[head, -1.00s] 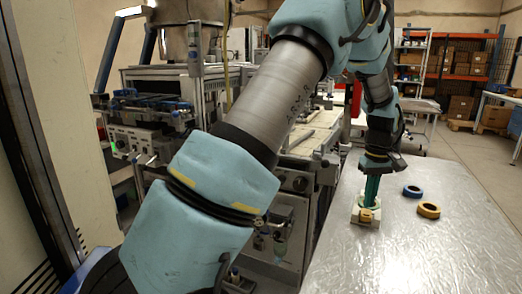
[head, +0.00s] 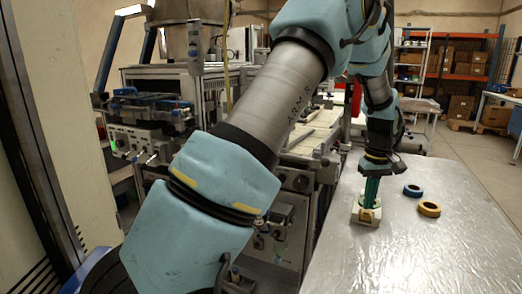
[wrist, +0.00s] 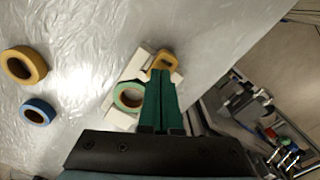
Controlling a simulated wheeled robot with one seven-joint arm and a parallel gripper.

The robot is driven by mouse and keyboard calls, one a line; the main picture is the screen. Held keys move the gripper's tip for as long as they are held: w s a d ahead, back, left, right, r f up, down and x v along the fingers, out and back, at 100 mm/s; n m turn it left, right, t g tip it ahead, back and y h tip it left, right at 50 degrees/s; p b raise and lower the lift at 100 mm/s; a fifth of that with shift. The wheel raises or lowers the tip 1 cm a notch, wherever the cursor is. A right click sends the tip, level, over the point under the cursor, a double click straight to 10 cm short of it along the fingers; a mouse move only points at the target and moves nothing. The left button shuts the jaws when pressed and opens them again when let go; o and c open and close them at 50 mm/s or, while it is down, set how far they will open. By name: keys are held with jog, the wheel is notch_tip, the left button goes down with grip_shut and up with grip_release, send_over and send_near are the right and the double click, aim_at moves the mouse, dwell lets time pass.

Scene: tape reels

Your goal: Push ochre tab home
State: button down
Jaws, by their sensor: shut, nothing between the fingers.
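A cream holder (head: 363,217) stands on the bench, with the ochre tab (head: 367,215) at its near end. In the wrist view the ochre tab (wrist: 162,61) sits at the upper end of the cream holder (wrist: 143,58). A green reel (wrist: 122,96) lies in the holder, partly hidden by my fingers. My gripper (head: 371,203) points down over the holder, its green fingers closed together and empty. In the wrist view the fingertips (wrist: 161,72) appear right beside the tab and overlap its lower edge. I cannot tell whether they touch it.
A blue reel (head: 412,194) and a yellow reel (head: 428,213) lie on the shiny bench top (head: 400,255) to the right of the holder. The near part of the bench is clear. Machinery stands along the bench's left side.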

jog(key=shift+f, duration=0.45)
dwell(1.5)
notch_tip(320, 180, up, 7)
jog(key=p, duration=0.5)
jog(key=shift+p, duration=0.4)
jog(key=s+a+r+m+t, duration=0.1)
jog(key=s+a+r, duration=0.1)
jog(key=a, duration=1.2)
jog(key=s+a+r, duration=0.1)
jog(key=a, duration=1.3)
jog(key=s+a+m, duration=0.1)
jog(key=s+a, duration=0.7)
jog(key=shift+a+f+t, duration=0.15)
jog(key=shift+a+t, duration=0.15)
jog(key=shift+a, duration=0.05)
